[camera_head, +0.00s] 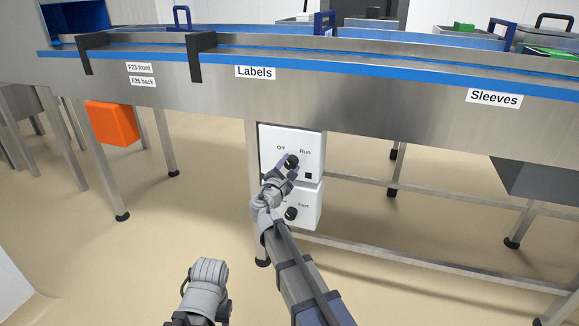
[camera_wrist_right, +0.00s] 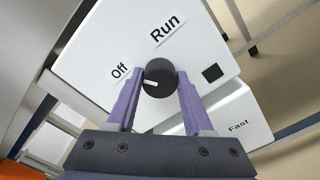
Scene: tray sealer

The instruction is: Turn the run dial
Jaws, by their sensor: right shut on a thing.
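The run dial (camera_head: 292,160) is a round black knob on the upper white control box (camera_head: 312,143), below labels reading "Off" and "Run". In the right wrist view the dial (camera_wrist_right: 158,76) sits between the two purple fingertips of my right gripper (camera_wrist_right: 157,85), which is shut on it. The dial's white mark faces left in that view, roughly to the "Off" side and away from "Run". In the head view my right gripper (camera_head: 287,167) reaches the box from below and partly covers the dial. My left gripper is not visible; only a grey part of my left arm shows.
A lower white box (camera_head: 309,207) with another black knob (camera_head: 291,213) and a "Fast" label sits just below. The steel conveyor frame (camera_head: 380,105) runs above, with "Labels" and "Sleeves" signs. An orange box (camera_head: 111,123) hangs at the left. The floor in front is clear.

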